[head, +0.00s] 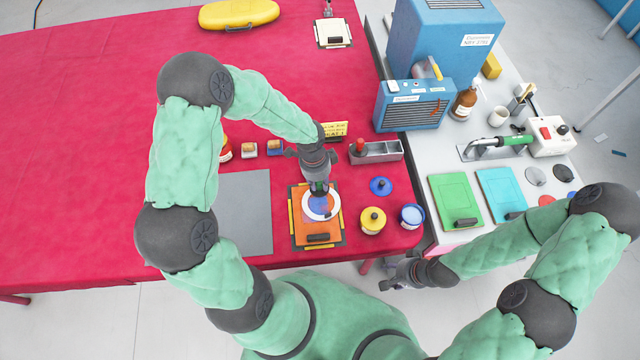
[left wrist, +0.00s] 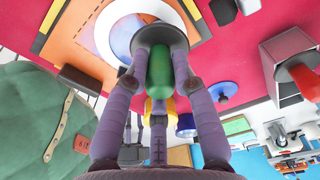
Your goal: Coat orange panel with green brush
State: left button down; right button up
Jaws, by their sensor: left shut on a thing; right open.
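The orange panel (head: 303,231) lies flat on a dark backing with yellow edge strips, near the front edge of the red table. A white ring (head: 308,213) with a blue area inside it lies on the panel; the ring also shows in the left wrist view (left wrist: 109,35). My left gripper (head: 319,186) is above the ring. It is shut on the green brush (left wrist: 159,72), whose round grey head points down at the panel; whether it touches cannot be told. My right gripper (head: 398,274) is open and empty, low beside the table's front edge.
A yellow pot (head: 372,221), an open blue pot (head: 411,217) and a blue lid (head: 380,187) stand right of the panel. A grey mat (head: 245,215) lies left. Green (head: 455,200) and cyan panels (head: 500,192) lie on the side table.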

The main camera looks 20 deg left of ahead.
pick_arm(q)
jog(key=shift+r+p, duration=2.45)
jog(key=shift+r, duration=0.55)
jog(key=shift+r+p, duration=1.3)
jog(key=shift+r, duration=0.3)
jog(key=shift+f, duration=0.1)
jog(key=shift+s+a+f, duration=0.15)
jog(key=shift+a, duration=0.2)
notch_tip(320, 180, down, 7)
jog(key=s+a+b, duration=0.1)
jog(key=a+b, duration=0.1)
jog(key=b, duration=0.4)
jog(key=shift+s+a, duration=0.4)
